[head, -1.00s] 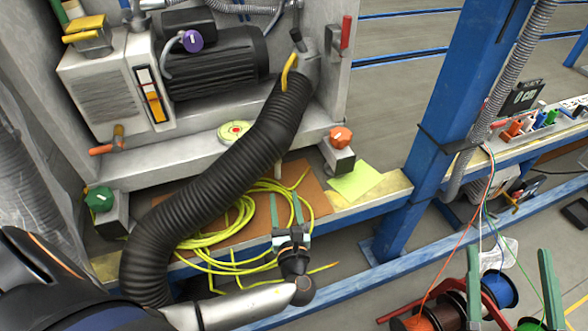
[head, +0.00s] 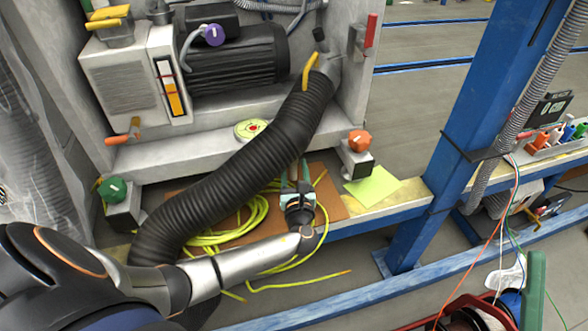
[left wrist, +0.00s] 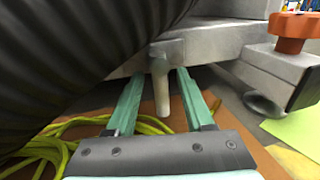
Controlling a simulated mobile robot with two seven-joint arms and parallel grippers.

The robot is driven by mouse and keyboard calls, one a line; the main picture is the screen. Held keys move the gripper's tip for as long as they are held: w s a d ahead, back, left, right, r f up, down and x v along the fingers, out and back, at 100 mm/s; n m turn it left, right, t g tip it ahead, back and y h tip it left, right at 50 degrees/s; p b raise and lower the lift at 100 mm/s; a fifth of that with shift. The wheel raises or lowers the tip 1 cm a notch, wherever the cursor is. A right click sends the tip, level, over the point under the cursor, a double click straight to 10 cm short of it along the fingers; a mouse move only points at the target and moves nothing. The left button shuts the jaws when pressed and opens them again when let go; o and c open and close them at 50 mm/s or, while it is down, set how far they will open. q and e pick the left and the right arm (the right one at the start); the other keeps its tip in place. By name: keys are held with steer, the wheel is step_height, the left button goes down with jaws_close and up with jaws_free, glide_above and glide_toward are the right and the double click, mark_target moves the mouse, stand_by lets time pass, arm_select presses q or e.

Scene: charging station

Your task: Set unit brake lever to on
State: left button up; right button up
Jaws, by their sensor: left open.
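A pale, short lever (left wrist: 162,90) hangs down from a grey pivot under the grey machine's lower edge in the left wrist view. The task's name for it is not readable. My left gripper (head: 294,172) is open beneath that edge, beside the black hose. In the left wrist view its two green fingers (left wrist: 161,100) appear on either side of the lever, with gaps on both sides. In the head view the lever cannot be made out behind the hose and fingers. One green finger of my right gripper (head: 535,290) shows at the lower right; its other finger is not clearly seen.
A thick black corrugated hose (head: 235,160) passes just left of the left gripper. An orange knob (head: 359,141) is to its right, a green knob (head: 113,190) far left. Yellow cable (head: 240,228) lies below on cardboard. A blue post (head: 465,140) stands right.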

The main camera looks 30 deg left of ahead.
arm_select(q)
jaws_close()
stand_by(0.3)
stand_by(1.1)
